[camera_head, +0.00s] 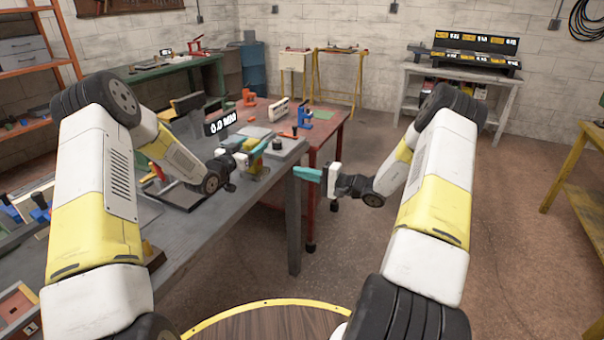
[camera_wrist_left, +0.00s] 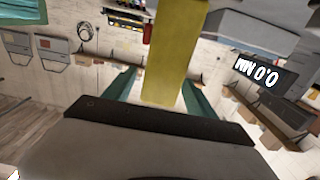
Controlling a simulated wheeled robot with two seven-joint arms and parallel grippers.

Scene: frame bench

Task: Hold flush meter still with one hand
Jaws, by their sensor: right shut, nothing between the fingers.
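A black readout showing 0.0 MM (camera_head: 220,123) stands on the grey bench and shows upside down in the left wrist view (camera_wrist_left: 258,71). Beside it is a yellow post (camera_head: 257,172), which I take as part of the flush meter. My left gripper (camera_head: 258,148) is at this post. In the left wrist view its teal fingers lie along both sides of the yellow post (camera_wrist_left: 175,45) and look closed on it; the contact itself is partly hidden. My right gripper (camera_head: 300,174) is shut and empty, in the air just off the bench's right end.
The grey bench (camera_head: 205,232) holds small parts and a black stand (camera_head: 180,196). A red table (camera_head: 325,140) with a blue clamp (camera_head: 304,118) stands behind it. A yellow-edged round wooden surface (camera_head: 265,320) is in front. The floor on the right is clear.

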